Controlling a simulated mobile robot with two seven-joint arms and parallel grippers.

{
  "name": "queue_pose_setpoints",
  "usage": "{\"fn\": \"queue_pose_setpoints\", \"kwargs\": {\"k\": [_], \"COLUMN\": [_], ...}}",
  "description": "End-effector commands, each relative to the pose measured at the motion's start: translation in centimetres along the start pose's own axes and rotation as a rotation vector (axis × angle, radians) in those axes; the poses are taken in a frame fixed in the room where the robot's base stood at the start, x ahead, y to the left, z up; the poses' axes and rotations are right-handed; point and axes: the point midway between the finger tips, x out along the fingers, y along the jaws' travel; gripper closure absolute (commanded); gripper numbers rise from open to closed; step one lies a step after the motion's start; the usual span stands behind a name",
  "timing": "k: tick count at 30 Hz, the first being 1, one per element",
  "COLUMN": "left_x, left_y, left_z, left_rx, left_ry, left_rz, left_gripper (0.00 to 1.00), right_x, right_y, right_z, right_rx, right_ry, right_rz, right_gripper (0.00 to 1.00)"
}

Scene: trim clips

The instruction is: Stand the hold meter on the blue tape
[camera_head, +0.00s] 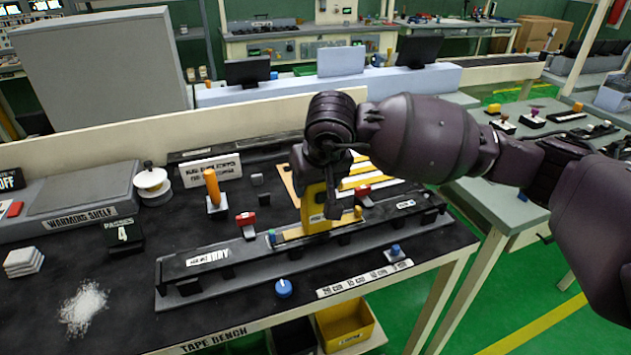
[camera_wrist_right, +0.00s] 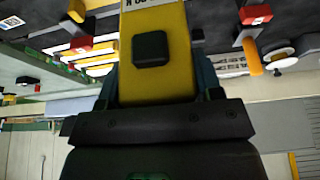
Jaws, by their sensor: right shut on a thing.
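My right gripper (camera_head: 322,185) reaches in from the right over the tape bench and is shut on a yellow block with a dark square button, which I take as the hold meter (camera_head: 318,212). It fills the middle of the right wrist view (camera_wrist_right: 158,85), between the fingers (camera_wrist_right: 160,92). It is roughly upright above the long dark rail (camera_head: 208,261). I cannot tell whether its lower end touches the rail. I cannot make out a blue tape; the gripper and meter hide part of the bench. My left gripper is out of view.
Red clamps (camera_head: 246,220) stand by the rail. An orange post (camera_head: 212,188) and a white spool (camera_head: 152,183) stand behind it. White granules (camera_head: 85,306) lie at left.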

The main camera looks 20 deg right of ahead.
Motion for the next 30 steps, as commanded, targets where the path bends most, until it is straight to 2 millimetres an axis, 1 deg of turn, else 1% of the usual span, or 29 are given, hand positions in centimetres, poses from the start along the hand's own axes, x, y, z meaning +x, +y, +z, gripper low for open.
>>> {"fn": "queue_pose_setpoints", "kwargs": {"k": [7,8,13,24,28,30], "left_x": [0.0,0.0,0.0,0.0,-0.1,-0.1], "left_y": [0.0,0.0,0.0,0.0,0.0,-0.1], "left_z": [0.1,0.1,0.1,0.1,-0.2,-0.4], "left_rx": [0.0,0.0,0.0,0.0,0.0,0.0], "left_ry": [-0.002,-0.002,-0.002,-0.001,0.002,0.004], "left_rz": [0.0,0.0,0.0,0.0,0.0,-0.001], "left_gripper": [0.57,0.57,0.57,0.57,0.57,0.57], "right_x": [-0.1,-0.1,0.0,0.0,-1.7,-3.0], "right_y": [0.0,0.0,0.0,0.0,0.1,0.0], "right_z": [0.0,0.0,0.0,0.0,-0.1,-0.1], "right_rx": [0.0,0.0,0.0,0.0,0.0,-0.001], "right_ry": [0.001,0.001,0.0,-0.001,0.003,0.004], "right_rz": [0.0,0.0,0.0,0.001,0.002,0.001], "right_gripper": [0.59,0.38,0.11,0.11,0.11,0.11]}}
